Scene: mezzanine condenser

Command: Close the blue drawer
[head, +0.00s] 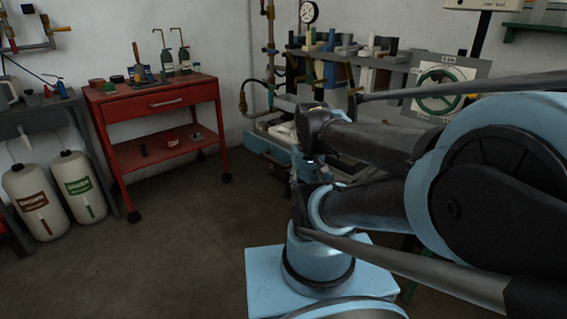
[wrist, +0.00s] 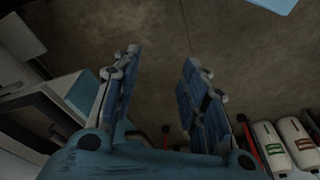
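A low light-blue open box that looks like the blue drawer (head: 262,142) is near the back wall in the head view, with pale items inside. Its right part is hidden behind my arm. In the wrist view a pale box with a blue side (wrist: 82,94) lies left of my gripper; I cannot tell for certain that it is the same drawer. My gripper (wrist: 162,58) is open, with nothing between its fingers and bare floor beyond them. In the head view my arm largely hides the gripper, so its distance to the drawer is unclear.
A red cart (head: 160,102) with bottles and tools stands left of the drawer. Two white cylinders (head: 80,188) stand by a grey bench at the far left. A valve panel (head: 440,88) and a tool rack are at the back right. The floor between is clear.

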